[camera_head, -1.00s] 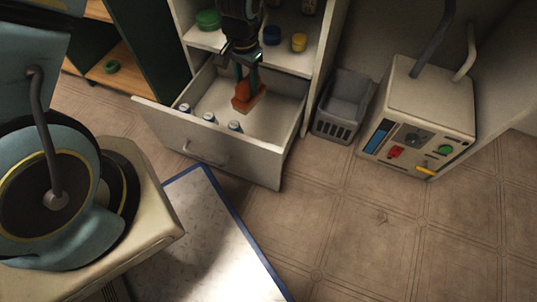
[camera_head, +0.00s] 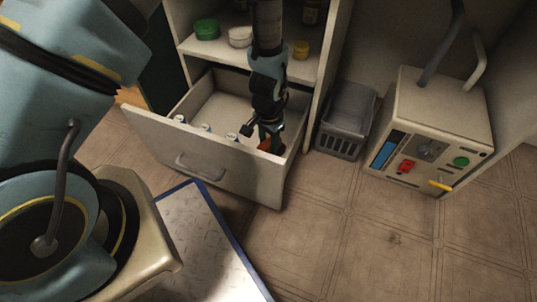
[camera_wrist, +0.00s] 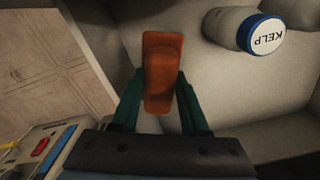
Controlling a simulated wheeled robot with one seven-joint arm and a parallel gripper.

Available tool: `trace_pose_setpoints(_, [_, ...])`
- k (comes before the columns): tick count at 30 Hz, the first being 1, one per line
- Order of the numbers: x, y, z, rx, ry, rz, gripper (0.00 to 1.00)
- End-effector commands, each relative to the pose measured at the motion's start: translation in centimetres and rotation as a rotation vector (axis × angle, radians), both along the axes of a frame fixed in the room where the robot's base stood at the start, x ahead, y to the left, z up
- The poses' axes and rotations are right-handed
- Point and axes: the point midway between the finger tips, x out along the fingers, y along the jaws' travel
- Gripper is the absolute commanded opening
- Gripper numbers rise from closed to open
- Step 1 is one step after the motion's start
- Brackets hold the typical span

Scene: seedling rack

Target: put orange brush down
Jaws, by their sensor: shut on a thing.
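The orange brush (camera_wrist: 162,75) is held between the two green fingers of my gripper (camera_wrist: 160,105) in the wrist view. In the head view, my gripper (camera_head: 270,132) points down inside the open drawer (camera_head: 205,165), near its front right corner. Only a small part of the orange brush (camera_head: 266,145) shows there, low in the drawer. I cannot tell whether the brush touches the drawer floor. A white jar with a blue lid marked KELP (camera_wrist: 263,34) lies close by in the wrist view.
Several small jars (camera_head: 205,127) sit along the drawer's front. Above is a shelf with a green lidded tub (camera_head: 207,29) and a yellow jar (camera_head: 301,49). A grey basket (camera_head: 346,120) and a control box (camera_head: 435,125) stand to the right. The drawer's back left is clear.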

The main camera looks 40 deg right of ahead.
Motion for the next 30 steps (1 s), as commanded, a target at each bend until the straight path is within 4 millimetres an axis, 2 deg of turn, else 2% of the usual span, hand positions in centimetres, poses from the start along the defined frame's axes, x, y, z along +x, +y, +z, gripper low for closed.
trace_pose_setpoints(5, [0.0, 0.0, -1.4, 0.000, 0.000, 0.001, 0.00])
trace_pose_setpoints(11, [0.0, 0.0, -4.1, 0.000, 0.000, 0.001, 0.00])
trace_pose_setpoints(22, [0.0, 0.0, -4.4, 0.000, 0.000, 0.001, 0.00])
trace_pose_setpoints(23, [0.0, 0.0, -4.4, 0.000, 0.000, 0.001, 0.46])
trace_pose_setpoints(30, [0.0, 0.0, -4.3, 0.000, 0.000, 0.001, 0.73])
